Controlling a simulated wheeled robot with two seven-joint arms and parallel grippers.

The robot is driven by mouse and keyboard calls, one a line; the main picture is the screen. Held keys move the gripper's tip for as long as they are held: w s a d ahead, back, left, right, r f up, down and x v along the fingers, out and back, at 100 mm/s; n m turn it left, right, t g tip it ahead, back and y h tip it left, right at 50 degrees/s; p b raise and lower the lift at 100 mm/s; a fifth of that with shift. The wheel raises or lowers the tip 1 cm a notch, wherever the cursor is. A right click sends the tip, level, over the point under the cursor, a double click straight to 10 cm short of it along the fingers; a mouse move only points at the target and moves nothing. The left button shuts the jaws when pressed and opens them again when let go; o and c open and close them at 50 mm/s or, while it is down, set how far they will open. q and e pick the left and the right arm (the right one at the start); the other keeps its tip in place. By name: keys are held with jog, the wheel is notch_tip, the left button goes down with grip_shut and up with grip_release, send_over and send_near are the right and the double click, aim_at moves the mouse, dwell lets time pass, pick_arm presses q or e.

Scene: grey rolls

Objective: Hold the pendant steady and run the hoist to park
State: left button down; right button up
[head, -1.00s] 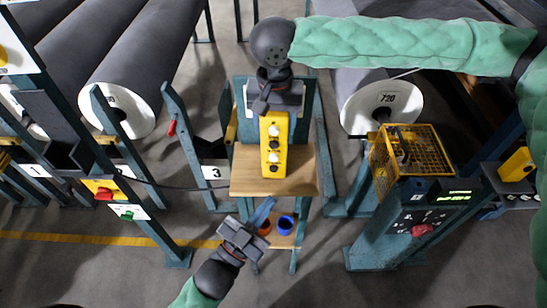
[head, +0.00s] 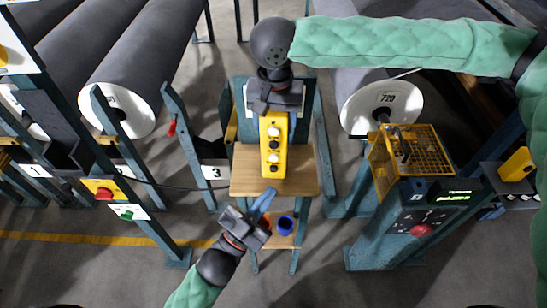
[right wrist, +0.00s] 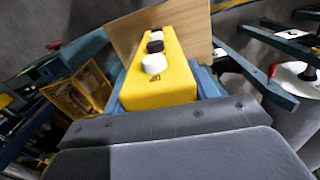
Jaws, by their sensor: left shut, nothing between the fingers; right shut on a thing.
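The yellow pendant (head: 273,150) hangs upright in front of the wooden board, with black and white buttons down its face. My right gripper (head: 275,108) is shut on its top end. In the right wrist view the pendant (right wrist: 160,85) sticks out from between the fingers, its white and black buttons showing. My left gripper (head: 264,198) is shut and empty, below the pendant and a little to the left, its blue fingertips pointing up toward the pendant's lower end. A gap remains between them.
The wooden board (head: 240,181) sits behind and below the pendant. A lower shelf holds a blue cup (head: 286,225). A yellow cage (head: 410,150) on a control post stands right. Red and green buttons (head: 115,199) are at left. Large grey rolls (head: 150,60) lie behind.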

aim_at(274, 157)
pick_arm(q)
jog(key=w, duration=0.6)
jog(key=shift+d, duration=0.25)
jog(key=shift+w, duration=0.2)
dwell(1.8)
jog(key=shift+w, duration=0.25)
